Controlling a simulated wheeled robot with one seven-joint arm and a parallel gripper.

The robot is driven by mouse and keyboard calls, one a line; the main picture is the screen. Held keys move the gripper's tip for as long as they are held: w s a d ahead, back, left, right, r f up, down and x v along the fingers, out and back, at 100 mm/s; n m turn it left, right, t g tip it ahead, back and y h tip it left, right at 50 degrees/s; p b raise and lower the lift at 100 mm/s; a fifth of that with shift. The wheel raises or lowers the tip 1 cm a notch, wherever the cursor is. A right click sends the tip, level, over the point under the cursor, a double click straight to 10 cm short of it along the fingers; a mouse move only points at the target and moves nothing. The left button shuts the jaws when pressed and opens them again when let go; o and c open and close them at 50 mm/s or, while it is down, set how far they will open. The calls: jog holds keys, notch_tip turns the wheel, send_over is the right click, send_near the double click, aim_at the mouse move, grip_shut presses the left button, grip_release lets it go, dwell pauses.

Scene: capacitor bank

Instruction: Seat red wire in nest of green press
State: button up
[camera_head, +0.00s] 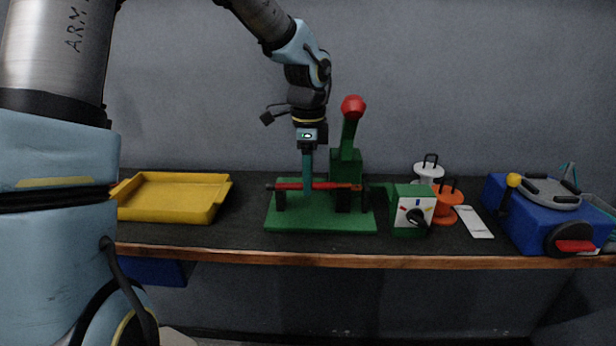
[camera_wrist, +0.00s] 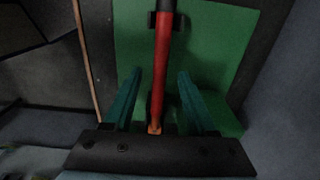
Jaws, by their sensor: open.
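The red wire (camera_head: 308,186) lies level across the black supports of the green press (camera_head: 298,224) in the head view. It also shows in the wrist view (camera_wrist: 163,62), running between the two teal fingers of my gripper (camera_wrist: 160,92). The fingers are open, with a gap on each side of the wire. In the head view my gripper (camera_head: 307,176) points down over the middle of the wire. The press has an upright lever with a red ball knob (camera_head: 353,105). The right end of the wire is at the press block; how deep it sits there I cannot tell.
A yellow tray (camera_head: 175,197) stands left of the press. Right of it are a green dial box (camera_head: 412,212), white and orange spools (camera_head: 446,205), a white strip (camera_head: 475,222) and a blue machine (camera_head: 545,215). The wooden front edge (camera_head: 330,257) runs close before the press.

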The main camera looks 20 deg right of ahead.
notch_tip(320, 180, up, 11)
jog(key=b, duration=0.2)
jog(key=s+a+f+n, duration=0.1)
jog(key=a+f+n, duration=0.3)
jog(key=a+n, duration=0.3)
jog(key=s+a+f+n+t, duration=0.1)
jog(key=a+f+n, duration=0.4)
jog(key=a, duration=0.8)
jog(key=s+a+f+n, duration=0.2)
jog(key=a+f+n, duration=0.2)
jog(key=a+n, duration=0.6)
jog(key=shift+f+t, duration=0.3)
